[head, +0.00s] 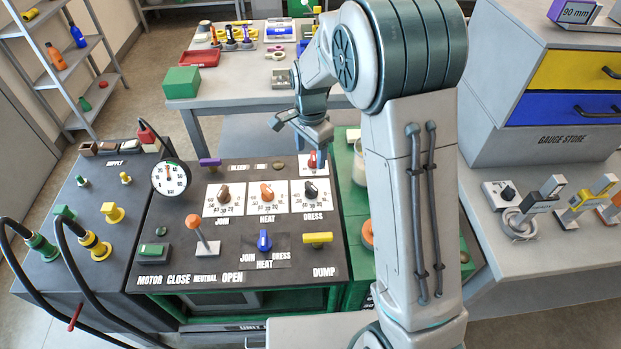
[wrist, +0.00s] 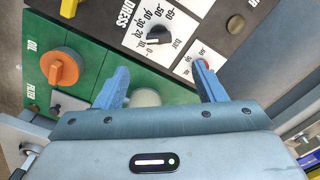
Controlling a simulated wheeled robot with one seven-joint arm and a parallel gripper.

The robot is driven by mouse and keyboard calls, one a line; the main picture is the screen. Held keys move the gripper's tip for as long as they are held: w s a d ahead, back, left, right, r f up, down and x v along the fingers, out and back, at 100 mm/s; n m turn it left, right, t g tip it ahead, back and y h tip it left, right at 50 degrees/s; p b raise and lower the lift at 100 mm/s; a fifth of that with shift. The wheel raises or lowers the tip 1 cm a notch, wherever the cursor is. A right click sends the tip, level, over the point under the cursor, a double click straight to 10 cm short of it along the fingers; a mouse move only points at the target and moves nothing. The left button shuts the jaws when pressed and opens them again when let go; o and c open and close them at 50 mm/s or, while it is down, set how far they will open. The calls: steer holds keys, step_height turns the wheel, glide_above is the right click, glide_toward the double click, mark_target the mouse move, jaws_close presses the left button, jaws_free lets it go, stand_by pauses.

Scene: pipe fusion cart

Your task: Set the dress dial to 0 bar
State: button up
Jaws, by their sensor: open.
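The dress dial (head: 310,190) is a black knob on a white scale plate, at the right end of a row of three dials above the word DRESS. In the wrist view the dress dial (wrist: 158,35) shows near the top centre, with numbers around it; I cannot tell its exact reading. My gripper (head: 315,142) is above the back of the panel, behind the dress dial in the head view. In the wrist view its two blue fingers (wrist: 162,82) are spread apart with no part held between them. The dial lies beyond the fingertips, apart from them.
The join dial (head: 223,194) and heat dial (head: 267,192) stand left of it. A small red knob (wrist: 206,65) is close to one finger. A blue selector (head: 264,240), yellow dump handle (head: 318,239) and orange-topped lever (head: 194,222) stand in front. An orange oil knob (wrist: 60,68) is on the green panel.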

mark_target(311, 186)
step_height(311, 186, down, 13)
steer(key=shift+d+f+p, duration=0.1)
steer(key=shift+d+p, duration=0.05)
steer(key=shift+p, duration=0.8)
steer(key=shift+c, duration=0.3)
steer(key=c, duration=0.9)
